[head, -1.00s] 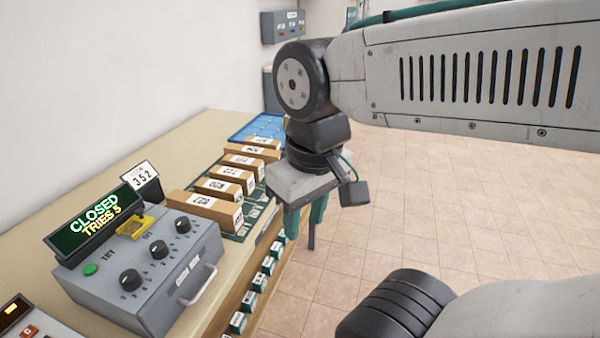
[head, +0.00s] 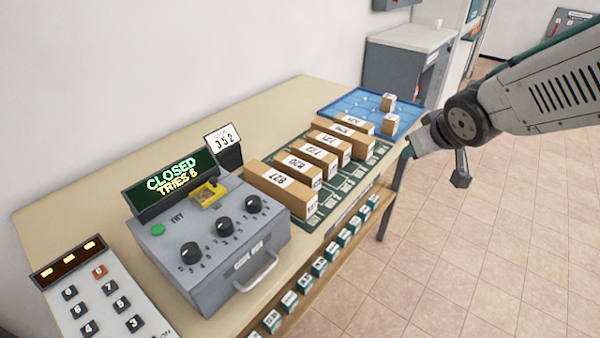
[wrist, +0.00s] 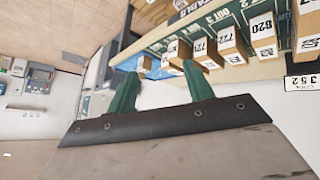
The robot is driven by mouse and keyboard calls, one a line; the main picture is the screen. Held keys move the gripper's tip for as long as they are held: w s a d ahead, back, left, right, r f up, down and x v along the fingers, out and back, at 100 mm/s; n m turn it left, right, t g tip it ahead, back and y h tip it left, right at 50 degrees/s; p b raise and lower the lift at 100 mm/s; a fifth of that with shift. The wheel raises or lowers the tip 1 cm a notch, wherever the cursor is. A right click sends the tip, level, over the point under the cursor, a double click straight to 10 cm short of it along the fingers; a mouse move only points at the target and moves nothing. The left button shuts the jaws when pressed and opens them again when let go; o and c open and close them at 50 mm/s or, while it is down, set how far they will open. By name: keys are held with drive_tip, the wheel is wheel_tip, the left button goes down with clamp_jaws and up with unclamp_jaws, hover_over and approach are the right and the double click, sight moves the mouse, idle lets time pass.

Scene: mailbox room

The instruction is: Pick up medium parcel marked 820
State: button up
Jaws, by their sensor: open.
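The parcel marked 820 (head: 312,173) is a brown box with a white label. It lies in a row of similar parcels on a green slotted mat (head: 325,222), second from the grey lock box. In the wrist view the 820 parcel (wrist: 262,40) shows at the upper right, its number readable on its end. My gripper (head: 408,153) is off the right side of the table, beyond the row's far end and partly hidden by my arm. In the wrist view my gripper (wrist: 161,75) has its two green fingers apart, with nothing between them.
A larger parcel (head: 270,185) lies on the near side of 820, and several lie beyond it. The grey lock box (head: 235,260) reads closed. A blue tray (head: 350,102) with small boxes lies at the table's far end. Small boxes line a lower shelf. Floor at right is clear.

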drive_tip(key=w+a+f+n+t+y, duration=0.1)
drive_tip(key=w+a+f+n+y, duration=0.25)
drive_tip(key=w+a+f, duration=0.35)
drive_tip(key=n+g+y, duration=0.1)
drive_tip(key=n+y, duration=0.2)
drive_tip(key=y, duration=0.4)
approach(300, 165)
drive_tip(key=w, duration=0.1)
drive_tip(key=shift+w+a+f, duration=0.2)
drive_tip(key=shift+a+f, duration=0.1)
drive_tip(key=shift+a, duration=0.25)
drive_tip(key=shift+y, duration=0.25)
drive_tip(key=x, duration=0.7)
drive_tip(key=shift+s+f, duration=0.1)
drive_tip(key=shift+f, duration=0.05)
drive_tip(key=c, duration=0.9)
